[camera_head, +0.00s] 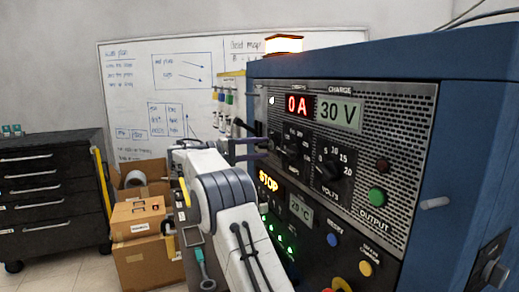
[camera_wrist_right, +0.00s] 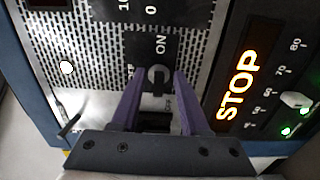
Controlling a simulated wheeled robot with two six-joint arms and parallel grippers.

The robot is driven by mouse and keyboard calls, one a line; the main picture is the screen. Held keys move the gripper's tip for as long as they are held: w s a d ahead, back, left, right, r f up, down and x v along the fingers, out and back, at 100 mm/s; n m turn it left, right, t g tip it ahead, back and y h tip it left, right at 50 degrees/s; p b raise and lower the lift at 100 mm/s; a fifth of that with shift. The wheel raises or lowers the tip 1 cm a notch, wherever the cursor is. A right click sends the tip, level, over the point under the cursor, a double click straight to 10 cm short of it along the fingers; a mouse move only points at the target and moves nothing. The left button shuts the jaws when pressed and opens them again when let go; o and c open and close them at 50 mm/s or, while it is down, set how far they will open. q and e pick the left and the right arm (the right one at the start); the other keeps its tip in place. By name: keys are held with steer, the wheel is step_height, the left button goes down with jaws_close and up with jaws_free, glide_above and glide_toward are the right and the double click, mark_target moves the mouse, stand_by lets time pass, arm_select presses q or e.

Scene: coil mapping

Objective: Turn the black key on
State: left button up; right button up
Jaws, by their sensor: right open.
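The black key (camera_wrist_right: 158,80) shows in the right wrist view as a dark rounded piece on the panel, under the word ON. My right gripper (camera_wrist_right: 160,75) is open, with its two purple fingers on either side of the key. I see a gap beside the key and cannot tell whether either finger touches it. In the head view my right gripper (camera_head: 262,148) reaches the left part of the blue machine's front panel (camera_head: 400,150), and the key is hard to make out there. My left gripper is not in view.
A black lever (camera_head: 240,124) sticks out just above my right gripper. Black knobs (camera_head: 334,169), a green button (camera_head: 377,196) and the lit STOP display (camera_wrist_right: 238,85) are close by. Cardboard boxes (camera_head: 138,218) and a dark drawer cabinet (camera_head: 50,195) stand at the left.

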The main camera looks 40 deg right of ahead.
steer(key=v, duration=1)
steer(key=shift+a, duration=0.3)
steer(key=s+a+f+n+t+y+p, duration=0.25)
steer(key=s+a+f+n+y, duration=0.2)
steer(key=a, duration=0.45)
steer(key=s+a+f+n+t+y+p, duration=0.25)
steer(key=s+a+n+t+y, duration=0.2)
steer(key=a, duration=0.55)
steer(key=s+a+f+g+y+p, duration=0.1)
steer(key=s+a+f+y, duration=0.2)
steer(key=s, duration=0.6)
steer(key=s+a+f+y+p, duration=0.1)
steer(key=s+a+f+y, duration=0.2)
steer(key=s, duration=0.7)
steer(key=s+a+f+n+g+y+p, duration=0.1)
steer(key=s+a+f+y, duration=0.2)
steer(key=s+a, duration=0.4)
steer(key=s, duration=0.2)
steer(key=shift+s+f+g, duration=0.25)
steer(key=shift+s+g, duration=0.05)
steer(key=shift+s, duration=0.1)
